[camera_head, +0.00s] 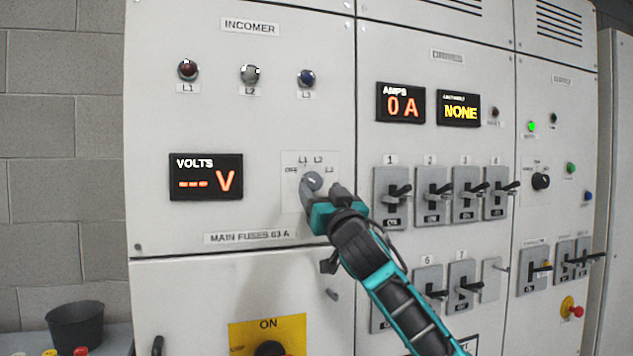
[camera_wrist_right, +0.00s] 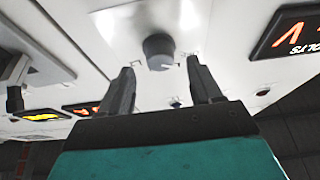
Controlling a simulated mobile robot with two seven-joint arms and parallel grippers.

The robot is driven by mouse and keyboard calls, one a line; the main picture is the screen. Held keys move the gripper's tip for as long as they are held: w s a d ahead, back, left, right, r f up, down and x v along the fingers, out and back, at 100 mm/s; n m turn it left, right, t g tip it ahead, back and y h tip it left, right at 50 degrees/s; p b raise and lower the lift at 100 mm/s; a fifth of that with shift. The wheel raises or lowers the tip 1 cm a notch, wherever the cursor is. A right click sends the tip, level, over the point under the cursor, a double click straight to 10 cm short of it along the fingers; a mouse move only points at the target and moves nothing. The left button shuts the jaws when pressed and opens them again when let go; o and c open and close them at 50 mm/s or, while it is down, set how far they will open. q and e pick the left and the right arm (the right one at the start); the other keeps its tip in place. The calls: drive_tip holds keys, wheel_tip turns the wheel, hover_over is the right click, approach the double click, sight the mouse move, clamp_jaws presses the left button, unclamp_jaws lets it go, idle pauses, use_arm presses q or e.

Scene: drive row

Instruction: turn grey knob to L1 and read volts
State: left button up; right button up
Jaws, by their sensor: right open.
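The grey knob (camera_head: 313,181) sits on a small white plate marked OFF, L1, L2 and L3 on the INCOMER panel. Its pointer is too small to read surely. The VOLTS display (camera_head: 206,177), left of the knob, shows dashes and a V. My right gripper (camera_head: 322,190) is at the knob's lower right in the head view. In the right wrist view its fingers (camera_wrist_right: 160,72) are apart and empty, with the knob (camera_wrist_right: 158,51) centred just beyond the tips. I cannot tell whether they touch it. My left gripper is not in view.
Red, clear and blue lamps (camera_head: 249,74) sit above the knob. The AMPS display (camera_head: 402,104) reads 0 A and the one beside it reads NONE. Black-handled breakers (camera_head: 391,197) stand to the right. A yellow ON plate (camera_head: 268,334) with a black handle is below.

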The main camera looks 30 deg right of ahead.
sight(316, 185)
drive_tip(key=shift+p+x, duration=0.3)
drive_tip(key=shift+x, duration=1.55)
drive_tip(key=shift+f, duration=0.1)
drive_tip(key=c, duration=0.9)
